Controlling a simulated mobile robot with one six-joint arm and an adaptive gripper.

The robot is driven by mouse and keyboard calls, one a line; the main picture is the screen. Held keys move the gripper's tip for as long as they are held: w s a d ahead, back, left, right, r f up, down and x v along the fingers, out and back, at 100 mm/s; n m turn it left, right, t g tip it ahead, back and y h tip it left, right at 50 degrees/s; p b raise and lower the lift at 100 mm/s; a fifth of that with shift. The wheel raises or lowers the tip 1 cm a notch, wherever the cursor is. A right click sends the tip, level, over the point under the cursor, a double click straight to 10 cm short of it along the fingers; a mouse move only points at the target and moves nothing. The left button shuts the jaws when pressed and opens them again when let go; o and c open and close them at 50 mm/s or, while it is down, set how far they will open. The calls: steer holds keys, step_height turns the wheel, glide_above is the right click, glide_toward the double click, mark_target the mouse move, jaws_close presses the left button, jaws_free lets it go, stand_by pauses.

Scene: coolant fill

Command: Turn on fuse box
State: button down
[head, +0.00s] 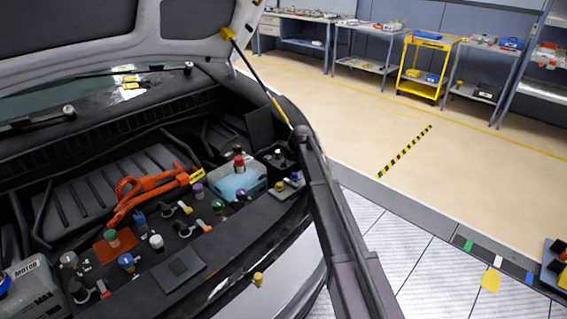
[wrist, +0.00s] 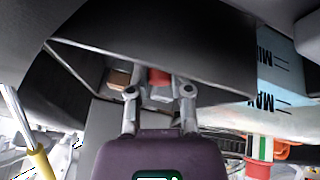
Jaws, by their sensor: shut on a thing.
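The black fuse box (head: 272,160) sits at the right end of the engine bay, beside the coolant tank. A black panel stands up behind it, which looks like its raised lid (head: 258,125). In the wrist view my gripper (wrist: 159,92) reaches in under a black panel (wrist: 190,45), its fingers either side of a small red part, which looks like a switch (wrist: 159,77). It is shut on that part. A copper-coloured block (wrist: 119,79) shows to the left. In the head view my dark arm comes in from the lower right and hides the fingertips.
The pale blue coolant tank (head: 235,180) with a red cap (head: 239,163) stands close to the left of the fuse box. An orange cable (head: 145,190) and several coloured caps lie farther left. The hood's prop rod (head: 262,85) rises close by my arm.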

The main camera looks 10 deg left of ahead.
steer(key=g+y, duration=0.1)
steer(key=w+d+m+g+y+b, duration=0.1)
steer(key=g, duration=0.1)
steer(key=shift+w+f+y, duration=0.1)
steer(key=shift+f+y, duration=0.05)
steer(key=shift+y, duration=0.15)
steer(key=shift+w+d+m+g+y+b, duration=0.15)
steer(key=shift+m+g+y+b, duration=0.15)
steer(key=shift+g+y+b, duration=0.6)
steer(key=shift+g+b, duration=0.1)
steer(key=shift+g, duration=0.1)
steer(key=c, duration=0.5)
jaws_free()
steer(key=shift+c, duration=0.2)
steer(key=shift+p, duration=0.3)
